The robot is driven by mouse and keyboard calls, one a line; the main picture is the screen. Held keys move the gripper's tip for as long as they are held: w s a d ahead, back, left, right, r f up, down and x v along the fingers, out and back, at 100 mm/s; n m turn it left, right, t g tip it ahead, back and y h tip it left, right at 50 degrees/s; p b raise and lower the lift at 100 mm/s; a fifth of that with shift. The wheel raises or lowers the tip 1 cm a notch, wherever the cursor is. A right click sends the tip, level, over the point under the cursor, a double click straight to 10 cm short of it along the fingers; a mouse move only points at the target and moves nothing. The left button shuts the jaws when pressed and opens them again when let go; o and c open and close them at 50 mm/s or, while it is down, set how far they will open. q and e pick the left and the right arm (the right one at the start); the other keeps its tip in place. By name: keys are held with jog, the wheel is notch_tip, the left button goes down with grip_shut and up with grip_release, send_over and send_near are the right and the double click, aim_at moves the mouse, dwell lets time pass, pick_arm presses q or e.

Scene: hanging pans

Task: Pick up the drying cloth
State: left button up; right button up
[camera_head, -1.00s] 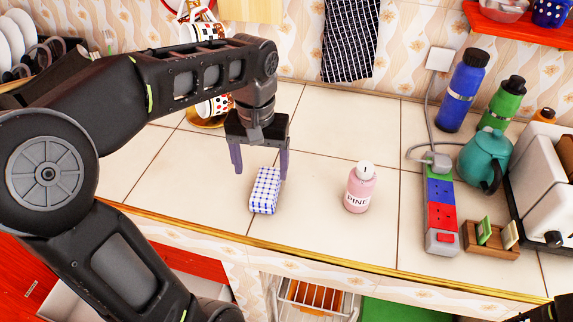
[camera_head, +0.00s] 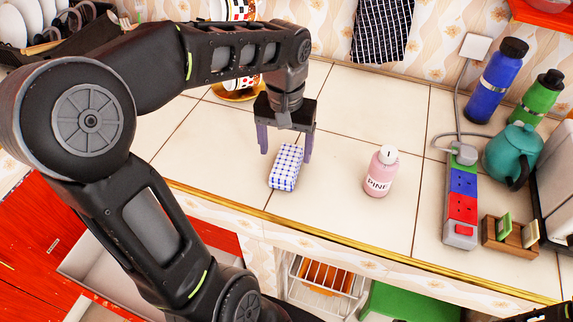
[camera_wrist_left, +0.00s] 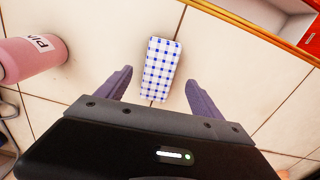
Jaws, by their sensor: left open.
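The drying cloth (camera_head: 286,168) is a folded, blue-and-white checked block lying on the tiled counter, near its front edge. It also shows in the left wrist view (camera_wrist_left: 160,68), between and mostly beyond the fingertips. My left gripper (camera_head: 285,153) points down just behind the cloth, with its two fingers spread wide, one toward each side of it. In the left wrist view the left gripper (camera_wrist_left: 158,80) is open and empty, and its fingers appear clear of the cloth.
A pink PINE bottle (camera_head: 381,172) stands right of the cloth. A power strip (camera_head: 462,205), a small wooden holder (camera_head: 510,238), a teal teapot (camera_head: 512,155) and bottles (camera_head: 497,80) are farther right. A dark checked cloth (camera_head: 382,28) hangs on the wall. The counter's front edge (camera_head: 340,254) is close.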

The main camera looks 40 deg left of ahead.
aim_at(287, 161)
pick_arm(q)
jog(key=shift+w+f, duration=0.1)
jog(key=shift+f, duration=2.5)
jog(key=c, duration=1.4)
jog(key=shift+r, duration=0.1)
jog(key=shift+c, duration=0.2)
notch_tip(287, 161, up, 10)
jog(key=shift+f, duration=0.1)
